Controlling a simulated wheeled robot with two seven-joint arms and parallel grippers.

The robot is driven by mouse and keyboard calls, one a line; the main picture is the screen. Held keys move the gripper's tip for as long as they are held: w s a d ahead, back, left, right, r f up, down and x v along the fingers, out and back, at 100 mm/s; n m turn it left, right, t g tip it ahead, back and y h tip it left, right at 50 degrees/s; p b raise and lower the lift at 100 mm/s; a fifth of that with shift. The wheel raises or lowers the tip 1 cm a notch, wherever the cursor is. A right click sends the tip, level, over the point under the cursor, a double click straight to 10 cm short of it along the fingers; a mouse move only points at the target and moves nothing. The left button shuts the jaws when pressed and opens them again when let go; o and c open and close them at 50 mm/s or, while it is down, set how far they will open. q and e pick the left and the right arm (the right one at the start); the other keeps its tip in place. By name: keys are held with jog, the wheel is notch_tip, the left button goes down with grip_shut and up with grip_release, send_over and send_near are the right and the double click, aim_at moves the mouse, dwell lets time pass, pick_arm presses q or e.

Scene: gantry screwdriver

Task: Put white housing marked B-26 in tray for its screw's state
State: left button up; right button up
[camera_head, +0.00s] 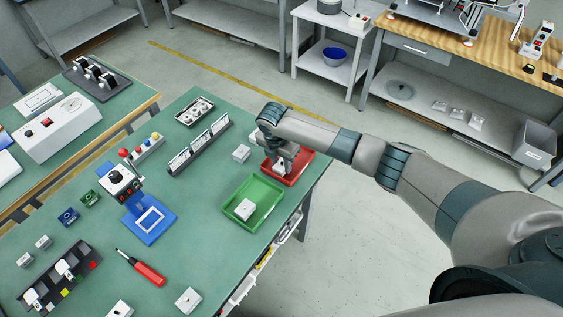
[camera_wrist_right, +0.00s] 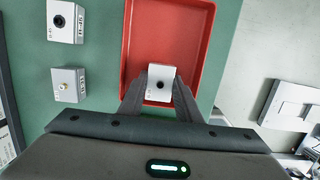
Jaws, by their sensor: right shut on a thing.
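My right gripper (camera_head: 281,163) is shut on a white housing (camera_wrist_right: 161,77) at the red tray (camera_head: 301,161). In the right wrist view, the housing is between the fingertips, inside the outline of the red tray (camera_wrist_right: 168,32). Its top shows a dark round hole; I cannot read its mark. I cannot tell whether it touches the tray floor. The green tray (camera_head: 266,191) in front holds another white housing (camera_head: 244,209). My left gripper is not in view.
Left of the red tray stand a white housing with a dark hole (camera_wrist_right: 66,21) and one with a light screw head (camera_wrist_right: 68,85). A blue screwdriver stand (camera_head: 147,223), a red-handled screwdriver (camera_head: 148,273) and several more housings are on the green table.

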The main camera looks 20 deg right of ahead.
jog(key=shift+f, duration=0.15)
dwell(0.3)
jog(key=o, duration=1.3)
jog(key=shift+c, duration=0.2)
notch_tip(320, 180, up, 17)
jog(key=s+a+b, duration=0.1)
jog(key=a+b, duration=0.1)
jog(key=b, duration=0.1)
jog(key=shift+s+a, duration=0.15)
jog(key=shift+s, duration=0.25)
